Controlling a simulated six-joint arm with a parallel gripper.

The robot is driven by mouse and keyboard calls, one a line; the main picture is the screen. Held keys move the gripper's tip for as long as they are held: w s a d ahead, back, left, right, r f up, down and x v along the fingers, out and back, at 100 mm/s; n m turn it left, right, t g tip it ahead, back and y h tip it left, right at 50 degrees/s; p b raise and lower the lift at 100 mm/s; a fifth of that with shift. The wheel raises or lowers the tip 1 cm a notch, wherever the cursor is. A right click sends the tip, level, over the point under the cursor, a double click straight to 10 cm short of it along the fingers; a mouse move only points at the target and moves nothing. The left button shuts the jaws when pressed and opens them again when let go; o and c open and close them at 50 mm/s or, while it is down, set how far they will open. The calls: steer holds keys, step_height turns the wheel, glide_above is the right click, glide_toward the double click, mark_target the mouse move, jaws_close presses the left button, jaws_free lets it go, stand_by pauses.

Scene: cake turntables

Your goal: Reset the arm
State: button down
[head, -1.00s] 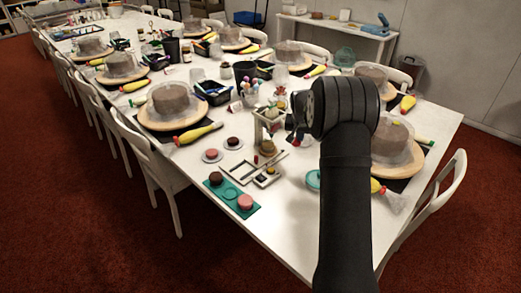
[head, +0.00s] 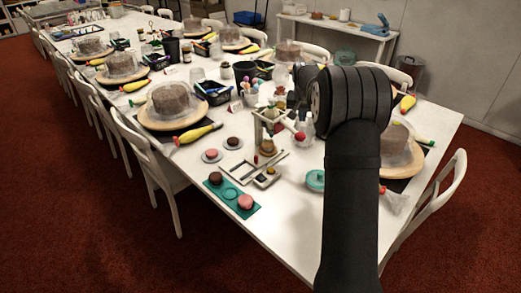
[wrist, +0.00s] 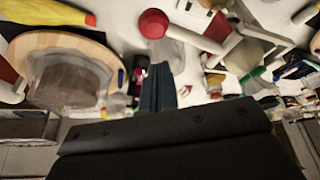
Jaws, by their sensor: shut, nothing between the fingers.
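My gripper shows in the wrist view as two dark fingers (wrist: 157,90) pressed together, with nothing between them. In the head view my black arm rises from the bottom and bends over the right end of the table; the fingertips are hidden or too dark to make out there. The wrist view looks over the tabletop from above, with a red round knob (wrist: 153,24) and a clear container (wrist: 166,55) beyond the fingers. I cannot tell whether the fingers touch anything.
The long white table (head: 285,235) is crowded with cake turntables (head: 173,124), piping bags, black bins (head: 213,92) and small stands. A teal tray (head: 231,193) with round sweets lies at the front edge. A chair (head: 437,200) stands at right. Bare table lies at front centre.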

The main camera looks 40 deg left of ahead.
mark_target(300, 134)
steer(key=shift+f, duration=0.1)
steer(key=shift+f, duration=2.35)
steer(key=c, duration=1)
jaws_free()
steer(key=o, duration=0.4)
steer(key=shift+s+r, duration=0.1)
steer(key=o, duration=0.6)
steer(key=s, duration=0.1)
steer(key=s+r+m, duration=0.1)
steer(key=shift+s+d+r+y, duration=0.15)
steer(key=shift+s+y, duration=0.15)
steer(key=shift+s, duration=0.05)
steer(key=s+d+r+m+g+y, duration=0.1)
steer(key=s+r+m, duration=0.15)
steer(key=s, duration=0.35)
steer(key=s+d+r+m+g, duration=0.1)
steer(key=s+d+m, duration=0.15)
steer(key=s, duration=0.25)
steer(key=x, duration=1)
steer(key=shift+s+a, duration=0.3)
steer(key=shift+a, duration=0.1)
steer(key=shift+r, duration=0.15)
